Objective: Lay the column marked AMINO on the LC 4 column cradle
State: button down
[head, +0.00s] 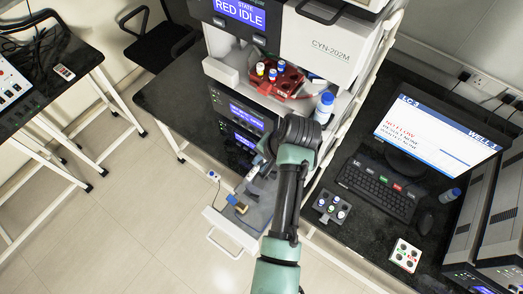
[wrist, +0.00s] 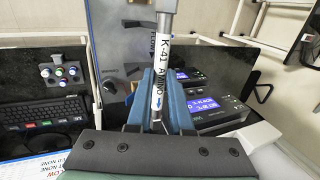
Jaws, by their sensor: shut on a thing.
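My gripper (wrist: 160,85) is shut on a slim metal column (wrist: 158,70) with a white label reading K-41 AMINO and a blue arrow. The column runs lengthwise between the blue fingers and on past the top edge of the wrist view. In the head view the column's white label (head: 252,173) shows just left of my arm, above a pulled-out drawer (head: 232,232). Behind the column in the wrist view is a grey panel (wrist: 107,45) printed FLOW, with dark fittings.
Stacked instruments with lit screens (head: 245,112) stand behind the drawer. A red tray of bottles (head: 275,80) and a blue-capped bottle (head: 324,107) sit on the instrument shelf. At right are a vial rack (head: 331,207), keyboard (head: 377,190) and monitor (head: 440,125).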

jog(key=shift+s+f+b, duration=0.1)
jog(key=shift+f+b, duration=2.3)
jog(key=shift+f, duration=2.5)
jog(key=shift+f+b, duration=0.4)
jog(key=shift+f, duration=0.25)
jog(key=c, duration=0.7)
grip_release()
jog(key=shift+c, duration=0.2)
jog(key=shift+r, duration=0.1)
